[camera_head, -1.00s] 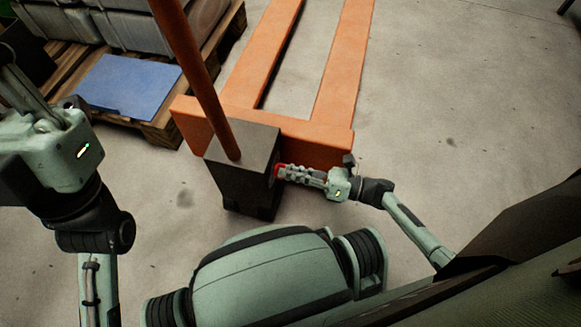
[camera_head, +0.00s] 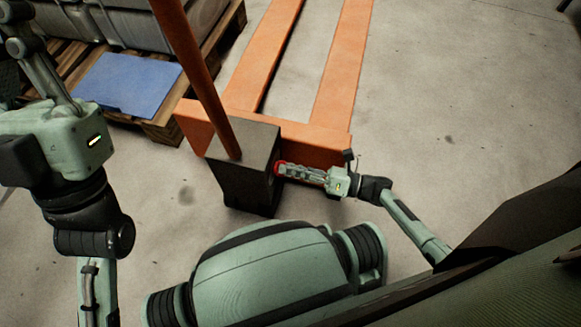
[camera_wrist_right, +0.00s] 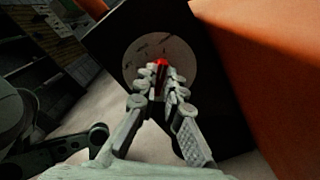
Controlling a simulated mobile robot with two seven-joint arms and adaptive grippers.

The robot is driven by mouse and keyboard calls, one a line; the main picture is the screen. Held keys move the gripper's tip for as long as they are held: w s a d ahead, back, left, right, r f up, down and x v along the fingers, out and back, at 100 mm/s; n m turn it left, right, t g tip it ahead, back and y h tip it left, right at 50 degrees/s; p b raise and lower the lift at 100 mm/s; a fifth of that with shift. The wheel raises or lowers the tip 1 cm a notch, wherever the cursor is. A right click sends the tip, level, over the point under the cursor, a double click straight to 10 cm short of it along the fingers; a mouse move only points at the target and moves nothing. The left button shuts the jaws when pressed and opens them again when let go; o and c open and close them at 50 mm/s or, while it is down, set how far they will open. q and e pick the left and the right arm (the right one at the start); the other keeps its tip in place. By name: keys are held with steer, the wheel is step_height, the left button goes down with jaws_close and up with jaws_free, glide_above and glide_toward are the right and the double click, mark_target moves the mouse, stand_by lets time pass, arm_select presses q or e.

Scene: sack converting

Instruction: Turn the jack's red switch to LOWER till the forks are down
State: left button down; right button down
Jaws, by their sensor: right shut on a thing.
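The pallet jack has orange forks (camera_head: 341,70), a dark box-shaped housing (camera_head: 243,160) and an orange-brown handle (camera_head: 196,75). The red switch (camera_head: 280,168) is on the housing's right face. In the right wrist view the red switch (camera_wrist_right: 161,62) sits on a round grey plate (camera_wrist_right: 185,62), mostly hidden by my fingers. My right gripper (camera_head: 285,169) is shut on the switch, and its fingertips (camera_wrist_right: 160,72) meet around it. My left arm (camera_head: 70,150) is at the left; its fingertips are not in view. Fork height is hard to judge from above.
A wooden pallet (camera_head: 160,130) with a blue sheet (camera_head: 127,84) and grey containers (camera_head: 130,20) stands at the upper left. The concrete floor (camera_head: 470,110) to the right of the forks is clear.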

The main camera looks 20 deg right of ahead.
steer(key=c, duration=1.6)
jaws_free()
steer(key=shift+c, duration=0.2)
steer(key=shift+s+d, duration=0.1)
steer(key=v, duration=1.1)
steer(key=shift+s+d, duration=0.25)
steer(key=shift+d, duration=0.05)
steer(key=shift+s, duration=0.1)
